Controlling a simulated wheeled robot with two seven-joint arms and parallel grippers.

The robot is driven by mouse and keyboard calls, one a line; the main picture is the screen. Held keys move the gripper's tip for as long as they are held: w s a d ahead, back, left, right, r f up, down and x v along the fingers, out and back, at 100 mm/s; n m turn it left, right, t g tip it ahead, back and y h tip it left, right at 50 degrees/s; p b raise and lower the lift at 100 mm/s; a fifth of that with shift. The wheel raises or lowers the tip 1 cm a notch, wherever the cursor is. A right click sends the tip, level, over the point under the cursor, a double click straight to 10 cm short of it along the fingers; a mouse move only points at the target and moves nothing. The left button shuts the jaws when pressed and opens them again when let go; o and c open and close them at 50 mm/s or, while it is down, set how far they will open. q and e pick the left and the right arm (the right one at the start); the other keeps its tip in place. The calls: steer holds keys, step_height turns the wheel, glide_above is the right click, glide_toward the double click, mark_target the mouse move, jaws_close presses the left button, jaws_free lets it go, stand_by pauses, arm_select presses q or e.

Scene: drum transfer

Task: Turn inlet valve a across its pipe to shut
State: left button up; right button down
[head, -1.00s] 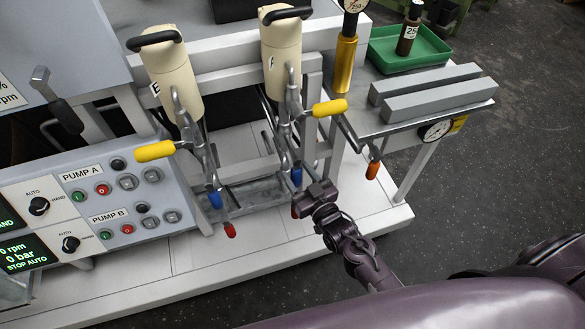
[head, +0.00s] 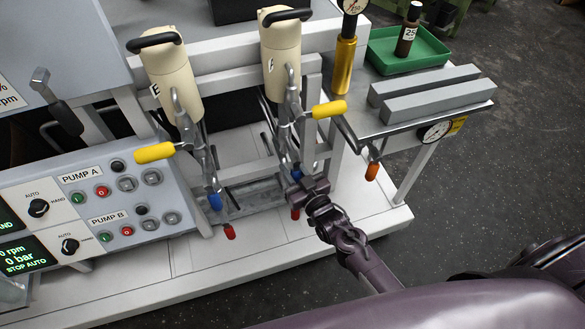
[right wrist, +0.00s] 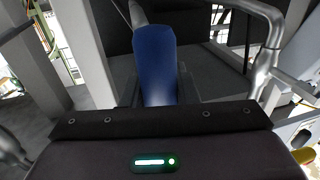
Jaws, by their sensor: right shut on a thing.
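Two cream filter housings stand on the skid, a left one (head: 172,80) and a right one (head: 281,55), each with pipework below. Below the right housing is a blue valve handle (right wrist: 156,62), seen in the right wrist view rising from between my jaws. My right gripper (head: 296,184) is shut on this blue handle, and in the head view it hides most of it. A red handle (head: 295,213) shows just below the gripper. No label naming inlet valve a is readable. My left gripper is not in view.
Under the left housing are another blue handle (head: 215,201) and a red handle (head: 231,232). Yellow handles (head: 155,152) (head: 329,108) stick out at either side. The pump panel (head: 100,210) stands left. A bench with a green tray (head: 385,60) and an orange handle (head: 372,171) are right.

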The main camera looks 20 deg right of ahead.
steer(key=shift+d+n, duration=0.15)
steer(key=shift+n, duration=0.15)
steer(key=d+r+n+g+h+p, duration=0.1)
steer(key=d+r+n+h+p, duration=0.2)
steer(key=n+p, duration=0.9)
steer(key=shift+d+r+n+g, duration=0.4)
steer(key=shift+d+r+n, duration=0.95)
steer(key=shift+n, duration=0.25)
steer(key=shift+w+d+f, duration=0.1)
steer(key=shift+w, duration=0.05)
steer(key=c, duration=1.1)
jaws_free()
